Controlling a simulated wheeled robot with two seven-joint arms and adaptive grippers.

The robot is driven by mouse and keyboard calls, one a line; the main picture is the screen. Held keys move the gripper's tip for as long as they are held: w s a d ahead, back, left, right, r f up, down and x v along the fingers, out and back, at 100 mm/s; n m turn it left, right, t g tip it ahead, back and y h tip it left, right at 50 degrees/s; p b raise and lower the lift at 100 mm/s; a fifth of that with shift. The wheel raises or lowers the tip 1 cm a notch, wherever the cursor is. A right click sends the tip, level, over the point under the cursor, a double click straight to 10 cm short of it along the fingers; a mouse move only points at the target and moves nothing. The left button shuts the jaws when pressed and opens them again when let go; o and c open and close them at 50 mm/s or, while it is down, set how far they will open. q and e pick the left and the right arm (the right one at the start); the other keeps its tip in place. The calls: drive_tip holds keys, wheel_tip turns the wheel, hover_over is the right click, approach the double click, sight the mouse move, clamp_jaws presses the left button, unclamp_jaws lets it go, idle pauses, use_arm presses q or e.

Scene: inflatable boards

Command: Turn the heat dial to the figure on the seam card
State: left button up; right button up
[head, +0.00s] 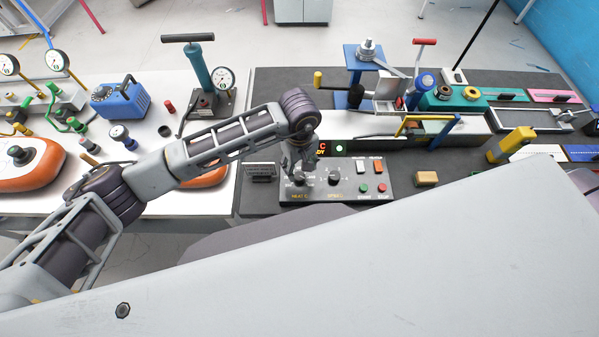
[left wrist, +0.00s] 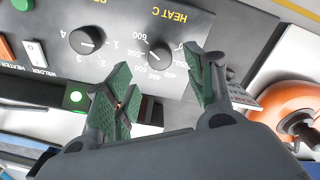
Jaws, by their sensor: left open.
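The heat dial is a black round knob with a white pointer line, on the dark control panel (head: 345,190). In the left wrist view the heat dial (left wrist: 161,54) sits under the label HEAT C, with figures such as 600 and 550 around it. My left gripper (head: 299,168) is open above it, pointing down. My right gripper is not in view.
A second dial (left wrist: 87,41), rocker switches (head: 370,166) and green and red buttons (head: 373,188) share the panel. A tan block (head: 426,179) lies to the right.

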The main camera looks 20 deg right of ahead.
sight(300, 176)
use_arm(q)
drive_tip(key=shift+f+p, duration=0.55)
drive_tip(key=shift+f, duration=2.45)
drive_tip(key=c, duration=1)
